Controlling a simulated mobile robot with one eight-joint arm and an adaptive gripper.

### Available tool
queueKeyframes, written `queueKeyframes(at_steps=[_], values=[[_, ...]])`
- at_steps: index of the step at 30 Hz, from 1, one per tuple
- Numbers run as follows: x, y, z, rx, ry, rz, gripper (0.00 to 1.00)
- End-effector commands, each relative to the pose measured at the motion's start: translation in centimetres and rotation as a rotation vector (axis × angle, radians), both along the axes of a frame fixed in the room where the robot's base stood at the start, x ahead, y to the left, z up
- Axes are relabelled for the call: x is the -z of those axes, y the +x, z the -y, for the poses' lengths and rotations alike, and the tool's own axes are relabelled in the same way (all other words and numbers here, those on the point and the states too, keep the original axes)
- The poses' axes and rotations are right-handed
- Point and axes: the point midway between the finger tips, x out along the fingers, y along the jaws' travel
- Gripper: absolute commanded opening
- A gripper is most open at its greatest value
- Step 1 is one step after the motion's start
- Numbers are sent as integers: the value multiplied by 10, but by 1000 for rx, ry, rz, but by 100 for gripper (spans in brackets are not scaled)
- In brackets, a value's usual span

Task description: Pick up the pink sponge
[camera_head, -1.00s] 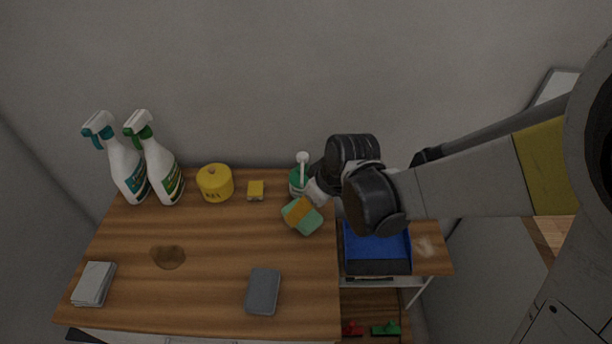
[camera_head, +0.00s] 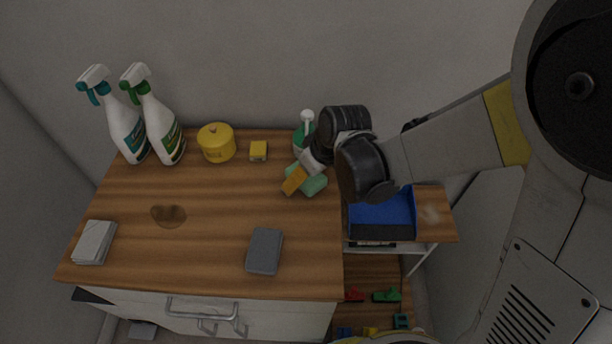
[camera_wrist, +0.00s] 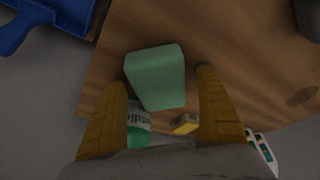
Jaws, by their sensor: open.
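I see no pink-coloured sponge in these views. A pale green sponge-like block (camera_head: 316,181) lies near the right edge of the wooden counter. It also shows large in the wrist view (camera_wrist: 157,78), between the fingers. My gripper (camera_wrist: 161,80) is open, with one orange finger on each side of the block. I cannot tell whether the fingers touch it. In the head view, one orange finger of my gripper (camera_head: 296,181) shows over the block's left part; the other is hidden.
A yellow sponge (camera_head: 258,151), a yellow tin (camera_head: 216,143), two spray bottles (camera_head: 163,130) and a green-and-white container (camera_head: 304,137) line the back. A grey sponge (camera_head: 264,251) and a white stack (camera_head: 94,242) lie in front.

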Motion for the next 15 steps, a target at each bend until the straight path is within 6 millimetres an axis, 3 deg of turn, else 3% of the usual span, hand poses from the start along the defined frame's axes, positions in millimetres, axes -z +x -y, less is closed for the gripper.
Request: queueKeyframes(at_steps=[15], values=[[4,0,0,0,0,0,83]])
